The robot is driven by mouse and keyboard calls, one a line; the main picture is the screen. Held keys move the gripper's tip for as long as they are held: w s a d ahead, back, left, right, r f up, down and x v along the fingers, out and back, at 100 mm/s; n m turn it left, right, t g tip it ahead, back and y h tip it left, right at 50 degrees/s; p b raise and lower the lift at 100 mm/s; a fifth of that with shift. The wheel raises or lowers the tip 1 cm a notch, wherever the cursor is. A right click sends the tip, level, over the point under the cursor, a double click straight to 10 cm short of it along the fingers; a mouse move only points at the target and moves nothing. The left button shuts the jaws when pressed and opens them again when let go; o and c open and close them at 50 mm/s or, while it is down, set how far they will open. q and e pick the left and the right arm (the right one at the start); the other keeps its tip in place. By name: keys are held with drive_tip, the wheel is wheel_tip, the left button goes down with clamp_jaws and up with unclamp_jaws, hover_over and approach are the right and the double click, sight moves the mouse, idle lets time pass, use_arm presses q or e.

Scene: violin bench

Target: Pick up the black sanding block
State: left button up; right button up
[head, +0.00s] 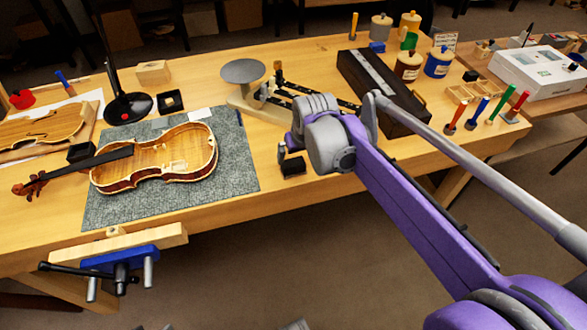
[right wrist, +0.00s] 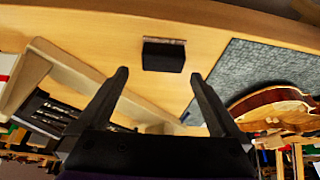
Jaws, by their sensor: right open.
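The black sanding block (head: 293,166) lies on the bench near its front edge, just right of the grey mat. In the right wrist view the block (right wrist: 163,55) shows a dark face with a thin brownish strip along one edge. My right gripper (head: 281,152) is beside and above the block in the head view, partly hidden by its own wrist. In the right wrist view its two fingers (right wrist: 160,76) are spread apart with nothing between them, and the block shows beyond the fingertips. My left gripper is not in view.
The grey mat (head: 235,165) carries an open violin body (head: 190,165). A long dark case (head: 383,92) and a round-topped stand (head: 243,72) are behind my right wrist. A blue vise (head: 120,262) is at the front left. Bare bench lies around the block.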

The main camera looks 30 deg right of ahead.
sight(293, 162)
drive_tip(key=shift+a+x, duration=0.2)
drive_tip(key=shift+x, duration=0.7)
drive_tip(key=b+x, duration=0.1)
drive_tip(key=x, duration=0.3)
drive_tip(key=shift+w+f, duration=0.1)
drive_tip(key=shift+f, duration=0.2)
drive_tip(key=shift+r, duration=0.15)
drive_tip(key=c, duration=1.4)
wheel_tip(293, 162, up, 10)
drive_tip(key=shift+f+p, duration=0.1)
drive_tip(key=shift+p, duration=0.85)
drive_tip(key=o, duration=1)
drive_tip(key=shift+c, duration=0.2)
drive_tip(key=c, duration=0.6)
drive_tip(key=shift+o, duration=0.2)
